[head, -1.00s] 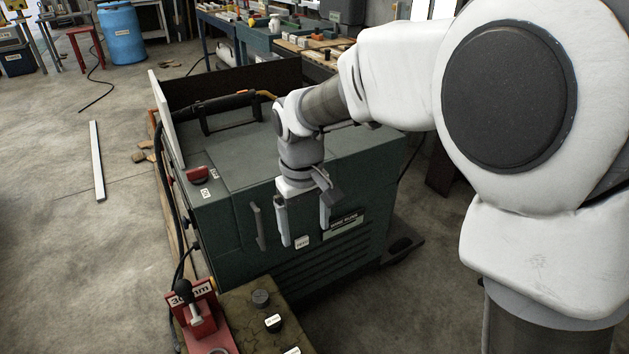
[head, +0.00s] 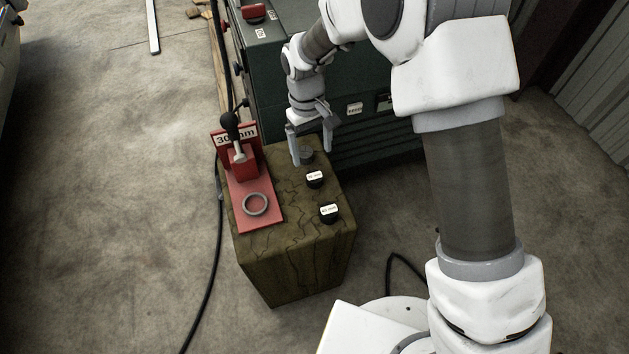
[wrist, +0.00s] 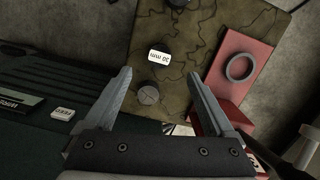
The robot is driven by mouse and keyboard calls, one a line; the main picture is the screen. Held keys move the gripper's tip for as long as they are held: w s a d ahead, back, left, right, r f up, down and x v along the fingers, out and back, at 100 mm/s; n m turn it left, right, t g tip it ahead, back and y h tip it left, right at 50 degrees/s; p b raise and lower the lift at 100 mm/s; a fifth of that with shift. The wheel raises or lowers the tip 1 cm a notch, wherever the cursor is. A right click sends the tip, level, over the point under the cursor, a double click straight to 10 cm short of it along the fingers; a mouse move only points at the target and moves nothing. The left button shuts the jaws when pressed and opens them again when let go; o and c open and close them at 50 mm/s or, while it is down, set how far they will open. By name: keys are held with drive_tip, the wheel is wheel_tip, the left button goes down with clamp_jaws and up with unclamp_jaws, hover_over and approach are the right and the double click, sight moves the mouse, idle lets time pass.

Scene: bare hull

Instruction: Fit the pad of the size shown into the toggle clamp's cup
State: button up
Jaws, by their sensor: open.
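The red toggle clamp (head: 247,180) stands on the wooden block, with a "30 mm" sign (head: 236,137) and a black-knobbed handle. Its cup, a grey ring (head: 255,204), lies empty on the red base and also shows in the wrist view (wrist: 241,68). Three dark round pads sit in a row: a far pad (head: 306,156) with no readable label, a middle one (head: 314,180) and a near one (head: 329,213) with white labels. The middle label (wrist: 159,57) is upside down in the wrist view, its number uncertain. My gripper (head: 312,155) is open and empty above the far pad (wrist: 148,94).
The wooden block (head: 290,255) has bare room at its front. A green machine (head: 360,135) stands right behind it, close to my gripper. A black cable (head: 217,240) runs down the block's left side. The concrete floor to the left is mostly clear.

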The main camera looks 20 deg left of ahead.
sight(315, 176)
drive_tip(key=f+b, duration=0.1)
drive_tip(key=f, duration=0.2)
drive_tip(key=f+b, duration=0.1)
drive_tip(key=f, duration=0.1)
drive_tip(key=f+b, duration=0.1)
drive_tip(key=f, duration=0.2)
drive_tip(key=shift+s+d+f, duration=0.25)
drive_tip(key=shift+d+f, duration=0.05)
drive_tip(key=shift+d, duration=0.1)
clamp_jaws()
drive_tip(key=shift+r, duration=0.1)
